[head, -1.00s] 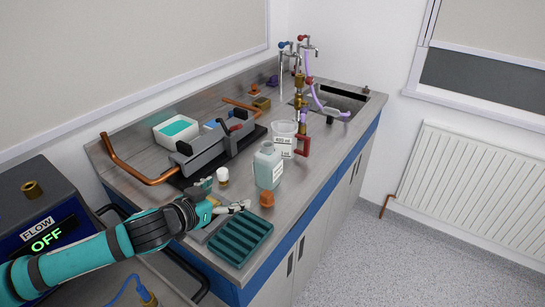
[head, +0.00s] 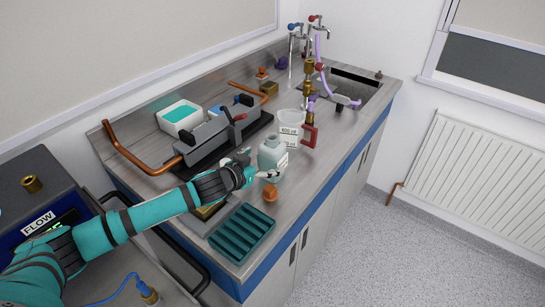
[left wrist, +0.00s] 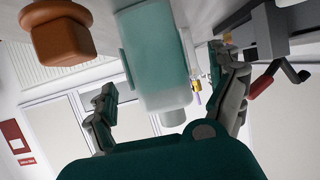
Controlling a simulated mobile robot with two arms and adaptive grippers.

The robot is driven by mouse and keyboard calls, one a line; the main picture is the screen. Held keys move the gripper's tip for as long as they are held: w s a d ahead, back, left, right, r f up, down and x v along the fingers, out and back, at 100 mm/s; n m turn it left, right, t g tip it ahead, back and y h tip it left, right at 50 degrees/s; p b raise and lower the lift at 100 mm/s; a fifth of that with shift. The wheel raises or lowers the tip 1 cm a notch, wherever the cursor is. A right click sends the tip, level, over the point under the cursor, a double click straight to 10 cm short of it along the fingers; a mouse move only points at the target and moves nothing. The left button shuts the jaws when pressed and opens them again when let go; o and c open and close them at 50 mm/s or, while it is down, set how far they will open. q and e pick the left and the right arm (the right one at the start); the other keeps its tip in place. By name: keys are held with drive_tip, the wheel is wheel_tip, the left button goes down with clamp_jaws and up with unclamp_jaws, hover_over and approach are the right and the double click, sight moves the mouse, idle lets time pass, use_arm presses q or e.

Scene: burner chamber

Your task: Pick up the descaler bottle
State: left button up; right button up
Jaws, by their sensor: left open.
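The descaler bottle, taken to be the pale blue-green bottle (head: 272,160) with a white label, stands upright on the steel counter. It also shows upside down in the left wrist view (left wrist: 155,55), between my two open fingers. My left gripper (head: 262,174) is open at the bottle's left side in the head view, with a finger reaching across its near side. In the left wrist view the gripper (left wrist: 160,75) has a visible gap between the left finger and the bottle; contact on the right side cannot be told. My right gripper is not in view.
An orange-brown stopper (head: 270,193) stands close in front of the bottle, and a green slotted rack (head: 242,233) lies nearer. A labelled beaker (head: 290,127) and a red-handled valve (head: 310,134) stand just behind. A grey burner unit (head: 213,140) is at left.

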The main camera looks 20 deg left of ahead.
use_arm(q)
drive_tip(key=shift+w, duration=0.2)
drive_tip(key=shift+w+d, duration=0.15)
drive_tip(key=shift+w, duration=0.1)
drive_tip(key=p+x, duration=0.1)
drive_tip(key=x, duration=0.3)
drive_tip(key=shift+w+d+f+p, duration=0.15)
drive_tip(key=shift+w+f+p, duration=0.05)
drive_tip(key=shift+w+p, duration=0.1)
drive_tip(key=shift+s, duration=0.15)
drive_tip(key=shift+c, duration=0.6)
drive_tip(key=c, duration=1.3)
drive_tip(key=shift+r, duration=0.1)
drive_tip(key=shift+c, duration=0.6)
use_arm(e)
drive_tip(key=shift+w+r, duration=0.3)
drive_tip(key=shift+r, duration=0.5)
use_arm(q)
drive_tip(key=shift+r, duration=0.15)
